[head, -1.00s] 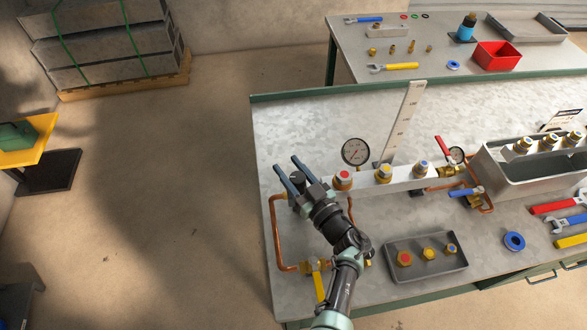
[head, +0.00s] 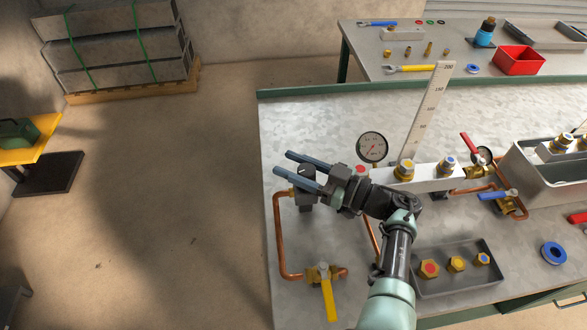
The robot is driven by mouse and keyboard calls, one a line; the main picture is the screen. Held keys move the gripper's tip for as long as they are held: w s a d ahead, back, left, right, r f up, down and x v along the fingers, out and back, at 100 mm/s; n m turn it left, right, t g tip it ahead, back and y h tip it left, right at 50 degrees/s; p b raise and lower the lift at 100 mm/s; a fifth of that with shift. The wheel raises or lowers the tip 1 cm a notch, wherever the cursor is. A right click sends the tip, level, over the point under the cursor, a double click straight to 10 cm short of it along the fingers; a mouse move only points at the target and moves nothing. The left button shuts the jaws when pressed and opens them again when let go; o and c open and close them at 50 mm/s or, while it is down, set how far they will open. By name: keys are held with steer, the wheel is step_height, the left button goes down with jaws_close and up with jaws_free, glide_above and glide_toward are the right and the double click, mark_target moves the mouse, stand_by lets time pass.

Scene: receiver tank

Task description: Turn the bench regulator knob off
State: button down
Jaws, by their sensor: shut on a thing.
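The bench regulator is a dark unit (head: 304,200) at the left end of the bench's pipework, above a curved copper pipe. Its dark round knob (head: 307,173) shows between the fingers. My gripper (head: 283,163) reaches over it from the right, its two long blue-grey fingers pointing left, one on each side of the knob. It is shut on the knob. The wrist hides part of the regulator's right side. A round pressure gauge (head: 372,147) stands behind; its reading is too small to tell.
A white manifold (head: 432,179) runs right from my wrist, with a tall scale (head: 428,110) behind it. A yellow-handled valve (head: 326,293) sits in front of the regulator. A grey tray (head: 458,283) of fittings lies right of my forearm.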

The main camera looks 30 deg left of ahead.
steer(key=shift+r, duration=0.15)
steer(key=shift+c, duration=1.8)
jaws_free()
step_height(320, 180, up, 10)
steer(key=p, duration=0.3)
steer(key=shift+p, duration=0.35)
steer(key=shift+a, duration=0.15)
